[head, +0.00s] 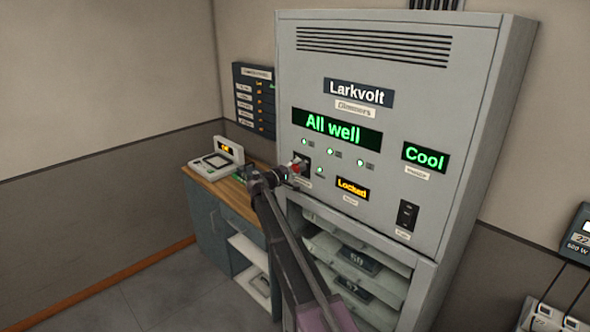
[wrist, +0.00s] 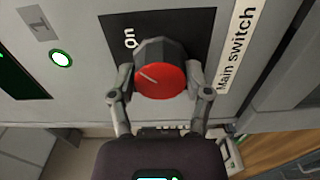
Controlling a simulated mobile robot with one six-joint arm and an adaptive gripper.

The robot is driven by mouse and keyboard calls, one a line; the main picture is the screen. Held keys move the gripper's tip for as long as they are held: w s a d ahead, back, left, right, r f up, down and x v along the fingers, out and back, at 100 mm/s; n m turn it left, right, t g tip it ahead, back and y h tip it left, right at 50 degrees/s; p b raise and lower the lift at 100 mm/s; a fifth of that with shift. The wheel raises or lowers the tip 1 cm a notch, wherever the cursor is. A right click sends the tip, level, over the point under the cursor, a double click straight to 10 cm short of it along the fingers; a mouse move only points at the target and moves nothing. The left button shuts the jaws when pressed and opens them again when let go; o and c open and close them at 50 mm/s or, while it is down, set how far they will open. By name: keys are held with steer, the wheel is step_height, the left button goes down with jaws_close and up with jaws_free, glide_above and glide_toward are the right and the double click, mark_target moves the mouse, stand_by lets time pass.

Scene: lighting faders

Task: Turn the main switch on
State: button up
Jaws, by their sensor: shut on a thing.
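The main switch is a round knob with a red face and a dark grey body (wrist: 160,80), set on a black plate (wrist: 185,22). A "Main switch" label (wrist: 235,45) is beside the plate. The word "On" (wrist: 130,38) shows up and left of the knob. The knob's pale pointer line runs left and slightly up in the wrist view, a little below "On". My gripper (wrist: 160,90) is shut on the knob, one finger on each side. In the head view my gripper (head: 292,172) is at the cabinet front and partly hides the switch (head: 299,163).
The grey Larkvolt cabinet (head: 410,95) has a green "All well" display (head: 337,129), a "Cool" display (head: 424,157) and an amber "Locked" display (head: 352,189). A black rocker switch (head: 407,215) is lower right. A wooden-topped counter (head: 208,178) stands left.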

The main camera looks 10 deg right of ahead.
steer(key=shift+d, duration=0.1)
steer(key=o, duration=1.2)
steer(key=shift+d, duration=0.1)
steer(key=shift+c, duration=0.2)
steer(key=shift+s+a, duration=0.1)
steer(key=shift+a, duration=0.1)
steer(key=shift+s+a, duration=0.15)
steer(key=shift+a, duration=0.05)
steer(key=v, duration=1.1)
steer(key=shift+a, duration=0.1)
